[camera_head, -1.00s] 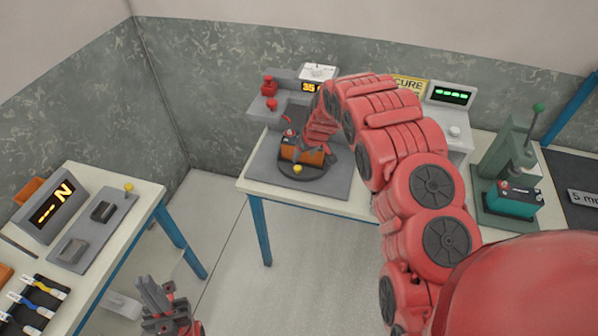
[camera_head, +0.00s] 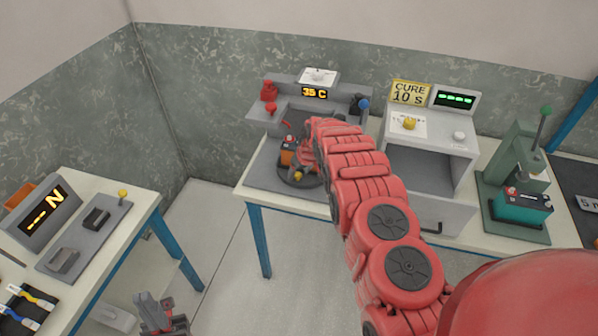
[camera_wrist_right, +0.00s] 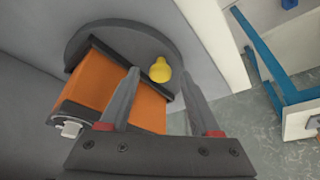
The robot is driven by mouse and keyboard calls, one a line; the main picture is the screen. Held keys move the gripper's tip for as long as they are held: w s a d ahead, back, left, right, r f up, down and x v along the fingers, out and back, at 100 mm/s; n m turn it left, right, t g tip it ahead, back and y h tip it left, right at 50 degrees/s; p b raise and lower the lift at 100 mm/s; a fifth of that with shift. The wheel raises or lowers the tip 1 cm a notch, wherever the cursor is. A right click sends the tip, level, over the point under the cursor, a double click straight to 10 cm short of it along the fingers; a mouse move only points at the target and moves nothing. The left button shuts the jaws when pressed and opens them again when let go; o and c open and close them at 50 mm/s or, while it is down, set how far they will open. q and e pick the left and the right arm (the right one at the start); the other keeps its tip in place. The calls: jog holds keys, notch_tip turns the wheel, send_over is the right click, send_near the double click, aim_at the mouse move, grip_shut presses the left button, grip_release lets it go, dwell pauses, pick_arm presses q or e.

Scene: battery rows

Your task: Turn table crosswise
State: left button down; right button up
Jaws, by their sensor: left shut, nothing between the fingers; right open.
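An orange and black battery (camera_head: 288,157) stands on a dark round turntable (camera_head: 284,176) on a grey base plate. In the right wrist view the battery (camera_wrist_right: 88,82) lies beside a yellow knob (camera_wrist_right: 160,70) at the edge of the turntable (camera_wrist_right: 105,32). My right gripper (camera_wrist_right: 159,70) is open, with one finger on each side of the knob in that view; I cannot tell whether it touches it. One finger overlaps the battery in the picture. In the head view my right arm hides part of the battery and turntable. My left gripper (camera_head: 158,300) is shut and empty, low by the left table.
A station with a "35 C" display (camera_head: 314,92) stands behind the turntable. A cure oven (camera_head: 432,165) and a green press (camera_head: 515,175) with a teal battery stand to the right. The left table (camera_head: 125,215) holds a meter and grey fixtures. Open floor lies between the tables.

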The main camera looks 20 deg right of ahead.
jog(key=shift+f, duration=0.1)
grip_shut()
dwell(0.4)
dwell(1.1)
